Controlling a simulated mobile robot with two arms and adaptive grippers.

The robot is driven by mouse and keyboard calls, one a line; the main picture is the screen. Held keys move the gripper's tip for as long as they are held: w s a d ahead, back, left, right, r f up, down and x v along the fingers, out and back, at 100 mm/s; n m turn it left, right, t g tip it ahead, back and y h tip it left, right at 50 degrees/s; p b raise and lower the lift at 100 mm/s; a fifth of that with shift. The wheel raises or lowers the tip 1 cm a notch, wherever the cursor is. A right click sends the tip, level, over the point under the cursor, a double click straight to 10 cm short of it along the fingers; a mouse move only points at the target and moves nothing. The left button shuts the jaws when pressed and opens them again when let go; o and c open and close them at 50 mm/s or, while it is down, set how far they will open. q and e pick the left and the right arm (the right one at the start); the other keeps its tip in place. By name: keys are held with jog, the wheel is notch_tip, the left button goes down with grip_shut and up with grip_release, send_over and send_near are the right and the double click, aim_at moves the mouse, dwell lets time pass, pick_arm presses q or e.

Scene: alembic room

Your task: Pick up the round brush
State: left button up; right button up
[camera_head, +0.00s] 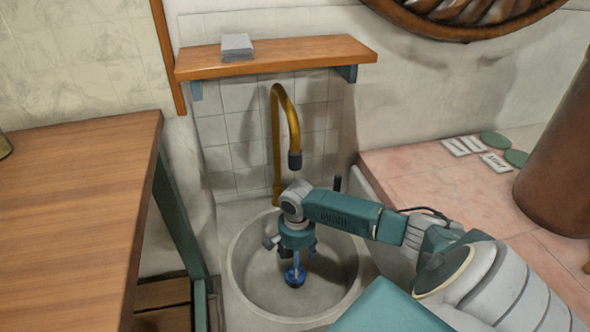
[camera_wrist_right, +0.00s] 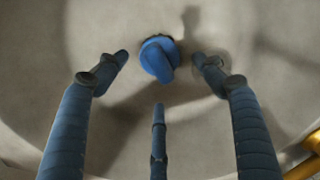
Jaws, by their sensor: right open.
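The round brush (camera_head: 295,276) is blue and lies low in the basin of the sink (camera_head: 240,262). In the right wrist view the brush (camera_wrist_right: 160,58) shows as a blue knob with a darker edge behind it. My right gripper (camera_head: 294,254) points down into the sink just above the brush. In the wrist view its fingers (camera_wrist_right: 160,72) are spread, with the brush between the left and right fingertips and beyond the lower one. Gaps show on each side. My left gripper is out of view.
A brass faucet (camera_head: 276,140) rises behind the gripper, close to my wrist. A wooden shelf (camera_head: 310,53) hangs above. A wooden counter (camera_head: 70,190) is at left, a pink tiled counter (camera_head: 410,175) and a brown cylinder (camera_head: 560,165) at right.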

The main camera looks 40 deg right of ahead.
aim_at(290, 282)
jog(key=shift+f, duration=0.5)
jog(key=shift+a+f+b, duration=0.15)
jog(key=shift+f+b, duration=0.3)
notch_tip(290, 282, down, 3)
jog(key=shift+a+r+b, duration=0.15)
jog(key=shift+r+b, duration=0.05)
jog(key=shift+b, duration=0.5)
jog(key=shift+f, duration=0.5)
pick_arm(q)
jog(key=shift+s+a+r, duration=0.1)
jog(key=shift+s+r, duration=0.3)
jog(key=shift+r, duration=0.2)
pick_arm(e)
jog(key=c, duration=1.4)
jog(key=shift+o, duration=0.2)
jog(key=shift+r, duration=0.1)
